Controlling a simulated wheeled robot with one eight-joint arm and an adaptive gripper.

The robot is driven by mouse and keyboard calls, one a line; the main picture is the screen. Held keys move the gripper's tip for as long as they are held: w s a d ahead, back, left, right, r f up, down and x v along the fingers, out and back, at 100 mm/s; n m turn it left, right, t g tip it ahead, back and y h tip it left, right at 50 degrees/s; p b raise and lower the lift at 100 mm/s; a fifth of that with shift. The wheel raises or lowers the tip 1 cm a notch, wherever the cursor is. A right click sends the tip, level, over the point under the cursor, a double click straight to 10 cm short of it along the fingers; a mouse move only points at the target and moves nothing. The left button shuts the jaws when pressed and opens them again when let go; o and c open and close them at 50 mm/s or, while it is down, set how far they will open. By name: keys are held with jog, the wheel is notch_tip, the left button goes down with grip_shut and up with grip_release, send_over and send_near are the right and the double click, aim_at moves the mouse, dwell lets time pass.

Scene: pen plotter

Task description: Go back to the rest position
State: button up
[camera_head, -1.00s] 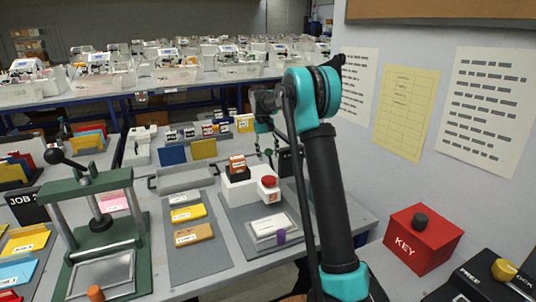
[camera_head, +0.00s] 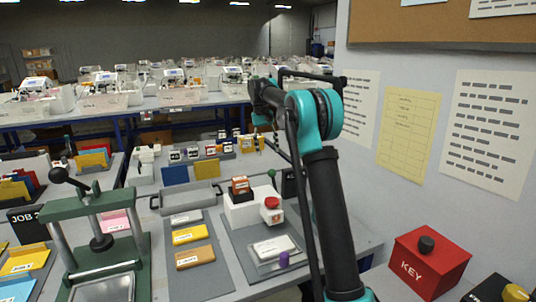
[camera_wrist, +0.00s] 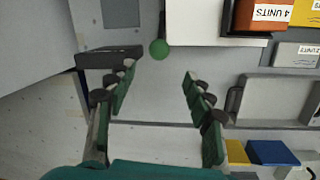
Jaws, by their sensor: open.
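My gripper (camera_wrist: 157,76) is open and empty in the wrist view, its two green fingers with dark pads spread apart. A green ball-shaped knob (camera_wrist: 159,49) shows just beyond the fingertips, with a gap between it and them as far as I can tell. In the head view my arm (camera_head: 330,190) rises at right of centre with its elbow bent toward the back left. My gripper's fingers cannot be made out clearly there.
A green press (camera_head: 103,240) stands at left. A white block with a red button (camera_head: 271,203) and a grey tray of coloured cards (camera_head: 207,282) are on the bench. A red KEY box (camera_head: 428,264) sits right of my arm, near the wall with papers (camera_head: 407,123).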

jog(key=s+d+f+t, duration=0.1)
jog(key=s+d+f, duration=0.2)
jog(key=s+f, duration=0.4)
jog(key=s+d+f+t+y, duration=0.1)
jog(key=s+f, duration=0.7)
jog(key=s, duration=1.4)
jog(key=s+d+f+t, duration=0.3)
jog(key=s+d+f, duration=0.2)
jog(key=s, duration=0.9)
jog(key=shift+s+d+f+m+y, duration=0.15)
jog(key=shift+s+d+f+m, duration=0.05)
jog(key=shift+f, duration=0.5)
jog(key=shift+s+d+f+m+y, duration=0.15)
jog(key=shift+s+f+m, duration=0.05)
jog(key=shift+f, duration=0.45)
